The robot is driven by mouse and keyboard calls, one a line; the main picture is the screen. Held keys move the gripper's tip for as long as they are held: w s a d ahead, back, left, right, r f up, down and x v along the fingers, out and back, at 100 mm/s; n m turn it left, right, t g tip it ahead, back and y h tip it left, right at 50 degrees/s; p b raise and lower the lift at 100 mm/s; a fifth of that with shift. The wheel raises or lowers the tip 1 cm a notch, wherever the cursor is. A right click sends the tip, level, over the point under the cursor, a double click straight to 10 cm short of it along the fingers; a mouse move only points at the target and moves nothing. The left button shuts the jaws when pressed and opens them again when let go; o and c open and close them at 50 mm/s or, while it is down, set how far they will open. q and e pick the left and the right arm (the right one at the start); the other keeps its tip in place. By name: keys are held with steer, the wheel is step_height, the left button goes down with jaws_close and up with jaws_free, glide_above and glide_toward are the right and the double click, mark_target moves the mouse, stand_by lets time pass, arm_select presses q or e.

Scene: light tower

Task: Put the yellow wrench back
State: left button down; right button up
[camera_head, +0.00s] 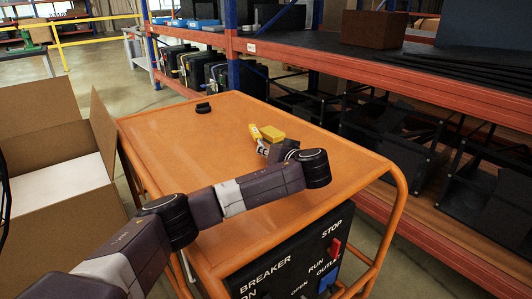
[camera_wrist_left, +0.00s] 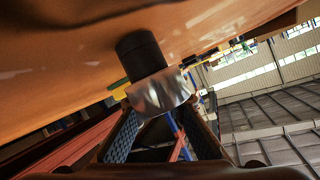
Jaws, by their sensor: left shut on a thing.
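Two small yellow pieces show on the orange cart top (camera_head: 160,135) in the head view, a narrow one (camera_head: 254,132) and a blocky one (camera_head: 272,133). I cannot tell which belongs to the yellow wrench. My left gripper (camera_head: 264,147) is low over the cart beside them, partly hidden by my own arm. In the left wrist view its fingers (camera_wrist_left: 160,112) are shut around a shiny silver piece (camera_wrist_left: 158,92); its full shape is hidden. A black cylinder (camera_wrist_left: 140,54) stands on the orange surface behind it. My right gripper is not in view.
A small black object (camera_head: 203,108) stands on the cart's far side. An open cardboard box (camera_head: 55,190) is at the left. A breaker panel (camera_head: 290,265) is on the cart's front. Orange shelving (camera_head: 400,75) runs along the right. Much of the cart top is bare.

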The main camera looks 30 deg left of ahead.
arm_select(q)
steer(key=shift+r, duration=0.1)
steer(key=c, duration=2)
jaws_free()
steer(key=shift+f, duration=0.2)
steer(key=shift+o, duration=0.2)
steer(key=shift+r, duration=0.1)
